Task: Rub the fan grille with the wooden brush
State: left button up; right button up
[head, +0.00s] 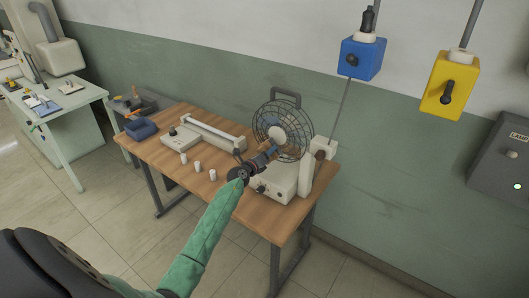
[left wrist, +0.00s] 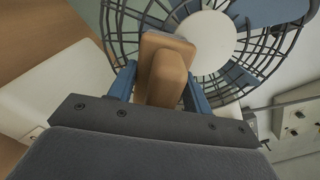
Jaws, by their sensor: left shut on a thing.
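The fan (head: 296,113) stands on the wooden table, with a round dark wire grille and a pale hub. In the left wrist view the grille (left wrist: 260,68) fills the upper part, around the white hub (left wrist: 205,42). My left gripper (head: 262,158) is shut on the wooden brush (left wrist: 166,70), a brown block between its blue fingers. The brush is in front of the grille and overlaps the hub's left edge in that view. I cannot tell whether it touches the wires. The brush's far side is hidden. My right gripper is not in view.
The wooden table (head: 150,150) also bears a white device (head: 182,138), several small white cylinders (head: 197,167) and a white box (head: 275,187) by the fan. A blue box (head: 362,58) and a yellow box (head: 449,84) hang above right. Tiled floor lies clear in front.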

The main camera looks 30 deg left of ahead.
aim_at(274, 154)
pick_arm(q)
jog(key=shift+s+d, duration=0.1)
jog(key=shift+d, duration=1.5)
jog(key=shift+a+r, duration=0.1)
jog(key=shift+w+a+b, duration=0.15)
jog(key=shift+a+b, duration=0.35)
jog(key=shift+a, duration=1.4)
jog(key=shift+w+a+b, duration=0.1)
jog(key=shift+a+b, duration=0.35)
jog(key=shift+a, duration=1.4)
jog(key=shift+s, duration=0.15)
jog(key=shift+s+a+p, duration=0.2)
jog(key=shift+s+p, duration=0.75)
jog(key=shift+s, duration=1.95)
